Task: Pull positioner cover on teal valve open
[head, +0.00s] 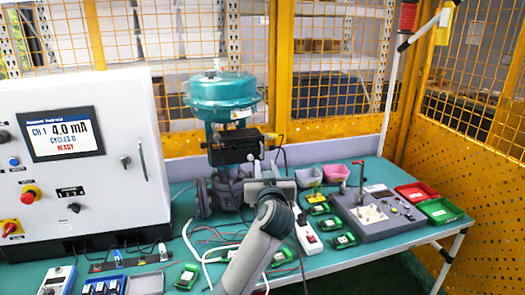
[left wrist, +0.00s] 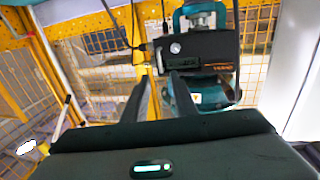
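The teal valve (head: 222,90) stands on the bench with a domed top. Its black positioner (head: 228,150) is a box on the valve's front, below the dome; its cover looks closed. In the left wrist view the picture is upside down, and the positioner (left wrist: 198,46) shows a round light knob and orange lettering. My left gripper (head: 262,165) is in front of the positioner's lower right side. In the left wrist view its two dark fingers (left wrist: 160,80) are apart with nothing between them, their tips close to the box; contact cannot be told. My right gripper is out of view.
A white control cabinet (head: 85,160) with a screen stands left of the valve. Green trays (head: 318,210), a pink bin (head: 338,173) and a grey test panel (head: 375,215) lie to the right. Loose cables cross the bench front. Yellow mesh fencing (head: 325,75) stands behind.

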